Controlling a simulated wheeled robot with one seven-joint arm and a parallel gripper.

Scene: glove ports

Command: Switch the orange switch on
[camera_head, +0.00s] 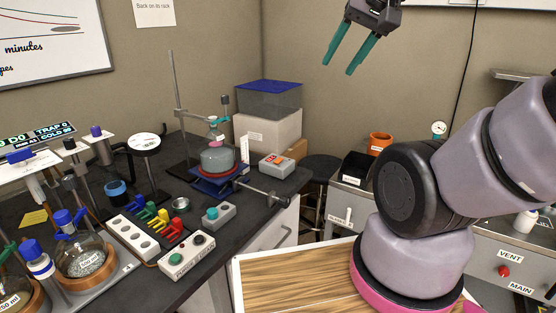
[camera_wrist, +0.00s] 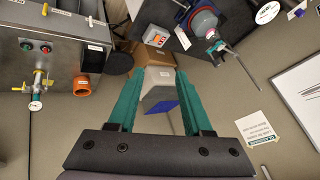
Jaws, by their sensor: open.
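The orange switch (camera_head: 277,160) is on top of a small light box (camera_head: 271,169) near the right corner of the dark bench, right of the flask stand. Its on or off position is too small to tell. In the wrist view a small pale box with a reddish top (camera_wrist: 155,38) beyond the fingers appears to be this same unit. My gripper (camera_head: 339,67) is high in the air, right of and above the switch, well apart from it. Its two teal fingers (camera_wrist: 157,76) are spread, with nothing held between them.
The flask (camera_head: 217,160) and a protruding rod (camera_head: 264,196) are left and in front. A grey box with a teal button (camera_head: 212,215) sits nearer. An orange cup (camera_head: 380,143) stands on the right cabinet.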

